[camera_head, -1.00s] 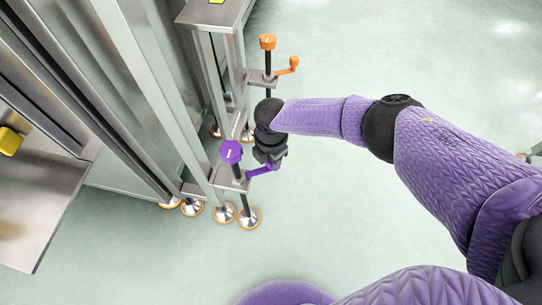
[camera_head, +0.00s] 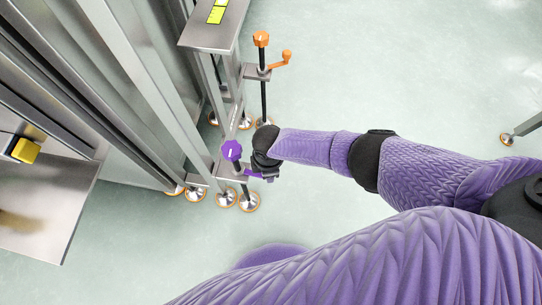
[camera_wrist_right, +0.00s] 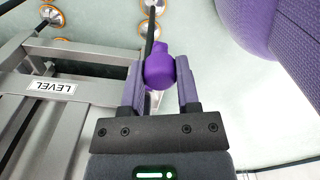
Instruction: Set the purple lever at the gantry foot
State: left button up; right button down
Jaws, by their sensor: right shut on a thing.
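The purple lever (camera_head: 252,173) sticks out to the right at the gantry foot, below a purple knob (camera_head: 232,150) on the same upright post. My right gripper (camera_head: 264,172) is at the lever's outer end and covers most of its handle. In the right wrist view, the purple handle (camera_wrist_right: 159,68) sits between the two fingers of my right gripper (camera_wrist_right: 160,82), which is shut on it. My left gripper is not in view.
An orange lever (camera_head: 284,58) with an orange knob (camera_head: 261,39) stands on another post further back. A plate marked LEVEL (camera_wrist_right: 52,87) is on the metal frame. Round feet (camera_head: 248,201) rest on the floor. Open floor lies to the right.

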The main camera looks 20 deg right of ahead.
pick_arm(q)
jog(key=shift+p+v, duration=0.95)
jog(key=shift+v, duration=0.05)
pick_arm(e)
jog(key=shift+s+a+m, duration=0.7)
jog(key=shift+a+m, duration=0.05)
jog(key=shift+m, duration=0.55)
jog(key=shift+s+a+m, duration=0.65)
jog(key=shift+a+m, duration=0.05)
jog(key=shift+m, duration=0.6)
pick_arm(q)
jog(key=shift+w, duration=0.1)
pick_arm(e)
jog(key=shift+a, duration=0.1)
jog(key=shift+c, duration=1.6)
grip_release()
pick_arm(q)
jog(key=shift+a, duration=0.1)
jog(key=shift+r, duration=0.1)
pick_arm(e)
jog(key=shift+r, duration=0.1)
pick_arm(q)
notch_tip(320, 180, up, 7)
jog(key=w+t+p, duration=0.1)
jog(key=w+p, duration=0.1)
jog(key=p, duration=0.5)
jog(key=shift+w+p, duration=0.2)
jog(key=shift+p, duration=0.2)
pick_arm(e)
notch_tip(320, 180, up, 10)
